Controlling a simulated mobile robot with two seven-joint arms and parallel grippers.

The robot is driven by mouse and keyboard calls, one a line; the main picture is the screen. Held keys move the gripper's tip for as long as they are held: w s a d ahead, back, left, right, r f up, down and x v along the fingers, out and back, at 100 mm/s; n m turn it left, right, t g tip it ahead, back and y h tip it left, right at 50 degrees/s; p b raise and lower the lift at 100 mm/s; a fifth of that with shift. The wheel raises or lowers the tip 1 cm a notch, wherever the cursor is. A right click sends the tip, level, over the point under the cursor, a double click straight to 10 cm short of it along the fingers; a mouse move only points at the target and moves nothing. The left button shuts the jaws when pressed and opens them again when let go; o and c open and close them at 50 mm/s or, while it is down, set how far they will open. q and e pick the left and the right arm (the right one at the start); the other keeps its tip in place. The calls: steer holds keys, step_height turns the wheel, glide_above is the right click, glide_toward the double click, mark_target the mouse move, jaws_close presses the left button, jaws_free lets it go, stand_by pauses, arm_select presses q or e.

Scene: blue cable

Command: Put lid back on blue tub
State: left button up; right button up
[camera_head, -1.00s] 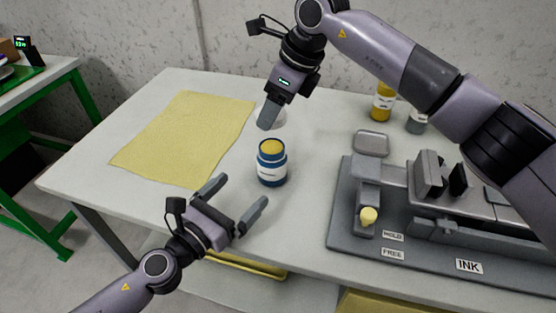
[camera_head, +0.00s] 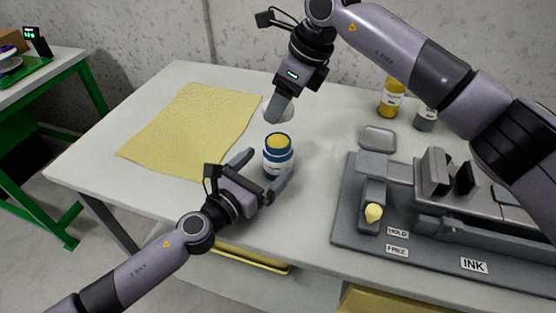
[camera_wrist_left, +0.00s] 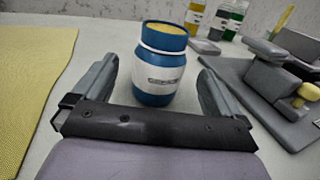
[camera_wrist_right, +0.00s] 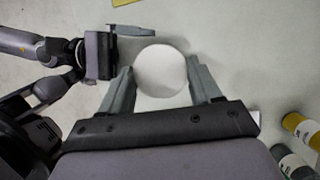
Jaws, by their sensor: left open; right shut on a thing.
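The blue tub (camera_head: 278,160), with a white label and yellow contents at its open top, stands upright on the table. It also shows in the left wrist view (camera_wrist_left: 160,75). My right gripper (camera_head: 276,112) is shut on the white round lid (camera_wrist_right: 160,71), held just behind and above the tub in the head view. In the right wrist view the lid lies between the fingers, and the tub cannot be made out.
A yellow cloth (camera_head: 190,130) lies flat on the left of the table. A grey press-like fixture (camera_head: 350,225) with an INK label stands at the right, beside a grey pad (camera_head: 378,138). Yellow (camera_head: 391,100) and grey (camera_head: 425,120) bottles stand at the back right.

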arm_select(q)
steer(key=shift+x, duration=2.65)
steer(key=c, duration=1.5)
arm_select(e)
glide_above(277, 140)
steer(key=shift+s+d+f, duration=0.1)
steer(key=shift+d+f, duration=0.15)
steer(key=shift+f, duration=1)
steer(key=shift+s+d+f, duration=0.1)
steer(key=shift+d+f, duration=0.1)
steer(key=shift+f, duration=1.05)
steer(key=shift+f, duration=0.85)
steer(key=shift+f, duration=0.6)
